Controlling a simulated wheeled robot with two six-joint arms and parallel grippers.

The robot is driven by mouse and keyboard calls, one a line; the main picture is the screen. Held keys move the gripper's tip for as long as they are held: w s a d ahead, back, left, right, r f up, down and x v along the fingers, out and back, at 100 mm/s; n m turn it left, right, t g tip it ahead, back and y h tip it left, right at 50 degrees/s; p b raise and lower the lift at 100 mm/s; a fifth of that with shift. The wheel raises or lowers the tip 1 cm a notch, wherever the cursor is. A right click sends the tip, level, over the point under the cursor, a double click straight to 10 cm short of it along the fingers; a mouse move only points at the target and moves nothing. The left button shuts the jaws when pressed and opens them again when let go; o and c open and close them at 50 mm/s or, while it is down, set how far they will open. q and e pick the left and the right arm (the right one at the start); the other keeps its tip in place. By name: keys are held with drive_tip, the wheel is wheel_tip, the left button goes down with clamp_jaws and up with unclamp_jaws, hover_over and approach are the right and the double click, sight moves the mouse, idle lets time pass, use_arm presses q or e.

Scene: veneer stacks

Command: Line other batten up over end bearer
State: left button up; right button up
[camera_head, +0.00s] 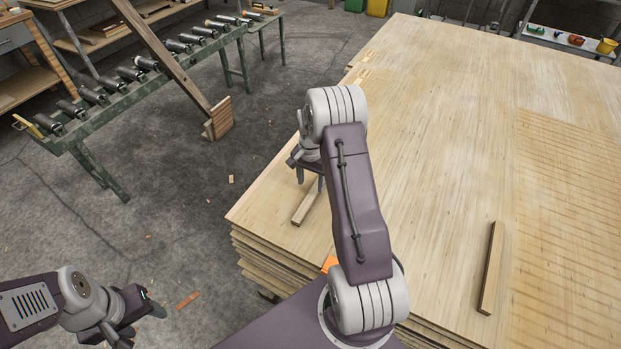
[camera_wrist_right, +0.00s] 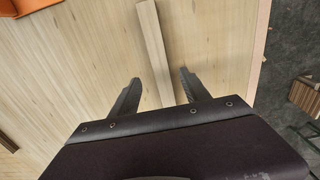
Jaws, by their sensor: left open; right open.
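A pale batten (camera_head: 303,208) lies flat on the veneer stack (camera_head: 430,130) near its left edge. It also shows in the right wrist view (camera_wrist_right: 153,45), running between the fingers. My right gripper (camera_head: 309,184) is open above this batten, one finger on each side; contact cannot be told. A second, darker-sided batten (camera_head: 490,270) lies on the stack at the lower right, away from both grippers. My left gripper (camera_head: 143,325) is open and empty over the floor at the lower left. I cannot make out an end bearer for certain; my right arm hides part of the stack.
A green roller conveyor (camera_head: 110,95) stands at the upper left. A leaning wooden post with a foot (camera_head: 220,117) stands between it and the stack. An orange part (camera_head: 329,264) sits at the stack's near edge. Open floor lies left of the stack.

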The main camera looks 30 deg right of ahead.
sight(311, 196)
wheel_tip(311, 196, down, 7)
drive_tip(key=shift+w+f+b, duration=0.1)
drive_tip(key=shift+f+b, duration=0.05)
drive_tip(key=shift+b, duration=0.3)
clamp_jaws()
